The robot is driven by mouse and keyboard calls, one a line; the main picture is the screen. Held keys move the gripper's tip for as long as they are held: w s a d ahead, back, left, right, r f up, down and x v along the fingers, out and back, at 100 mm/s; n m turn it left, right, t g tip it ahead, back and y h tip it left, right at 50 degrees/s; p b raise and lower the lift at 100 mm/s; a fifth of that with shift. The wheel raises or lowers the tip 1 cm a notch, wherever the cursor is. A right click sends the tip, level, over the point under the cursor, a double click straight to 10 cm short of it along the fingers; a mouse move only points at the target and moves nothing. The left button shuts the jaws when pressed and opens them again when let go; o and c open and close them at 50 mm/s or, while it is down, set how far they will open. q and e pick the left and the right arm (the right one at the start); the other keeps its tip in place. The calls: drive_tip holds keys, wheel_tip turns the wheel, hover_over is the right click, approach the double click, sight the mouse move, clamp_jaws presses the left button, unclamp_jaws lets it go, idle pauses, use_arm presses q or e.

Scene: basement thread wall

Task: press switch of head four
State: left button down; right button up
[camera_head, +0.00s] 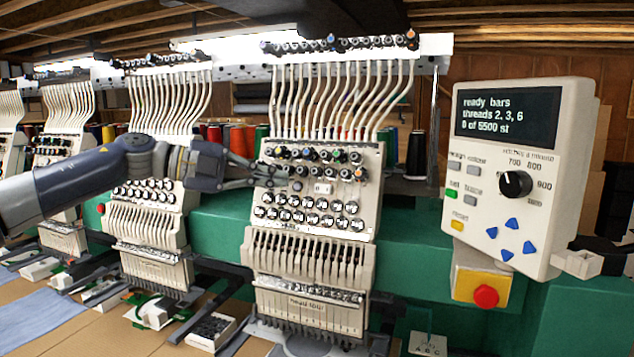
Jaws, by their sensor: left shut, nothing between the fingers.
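Several cream embroidery heads stand in a row. The nearest and largest head (311,260) is in the middle of the camera_head view. Its panel carries rows of dark knobs, a small white switch plate (322,188) and round silver discs below. I cannot read a head number on it. My left gripper (284,176) reaches in from the left, shut and empty. Its fingertips are at the left side of this panel, left of the switch plate. I cannot tell whether they touch the panel. My right gripper is not in view.
A control box (525,180) at right has a screen reading "ready bars, threads 2, 3, 6, 0 of 5500 st", a black dial and blue arrows. A red stop button (485,296) sits below it. Another head (150,225) stands behind my left arm. Thread cones (238,138) stand behind.

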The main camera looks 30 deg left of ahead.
sight(323, 189)
use_arm(q)
drive_tip(key=w+d+f+p, duration=0.3)
drive_tip(key=w+p, duration=0.1)
drive_tip(key=w, duration=0.5)
drive_tip(key=shift+d, duration=0.4)
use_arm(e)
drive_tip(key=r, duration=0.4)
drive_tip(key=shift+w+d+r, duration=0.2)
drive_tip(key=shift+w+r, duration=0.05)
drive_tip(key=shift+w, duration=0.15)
use_arm(q)
drive_tip(key=shift+s, duration=0.1)
